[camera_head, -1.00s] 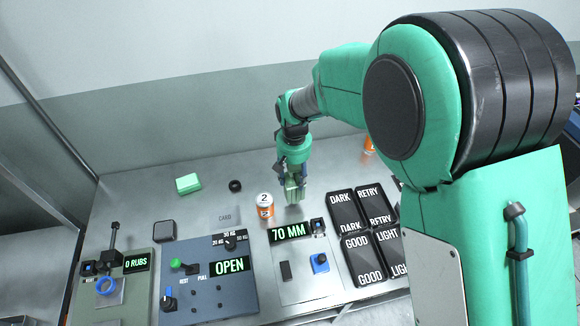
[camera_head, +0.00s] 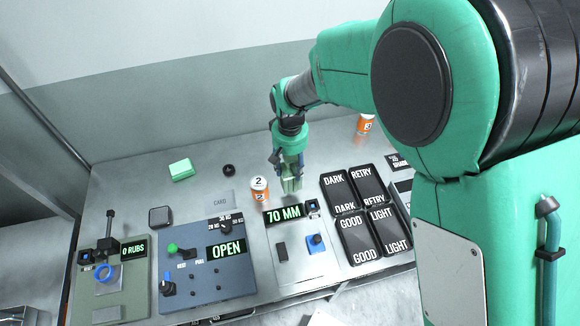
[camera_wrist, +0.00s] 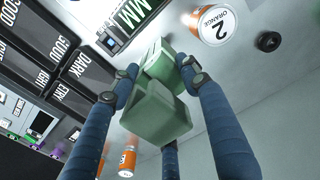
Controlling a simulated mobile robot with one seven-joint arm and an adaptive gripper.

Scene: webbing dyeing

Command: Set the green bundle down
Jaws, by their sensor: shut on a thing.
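My gripper (camera_head: 289,172) is shut on the green bundle (camera_head: 291,184), above the table behind the 70 MM panel. In the wrist view the bundle (camera_wrist: 158,110) shows as pale green blocks between the blue fingers (camera_wrist: 160,90). Its lower end is close to the table top (camera_head: 130,190); I cannot tell whether it touches. A second green block (camera_head: 181,170) lies on the table at the back left.
An orange can marked 2 (camera_head: 259,190) stands just left of my gripper. The 70 MM panel (camera_head: 290,250) lies in front. Black trays marked DARK, RETRY, GOOD and LIGHT (camera_head: 338,190) lie to the right.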

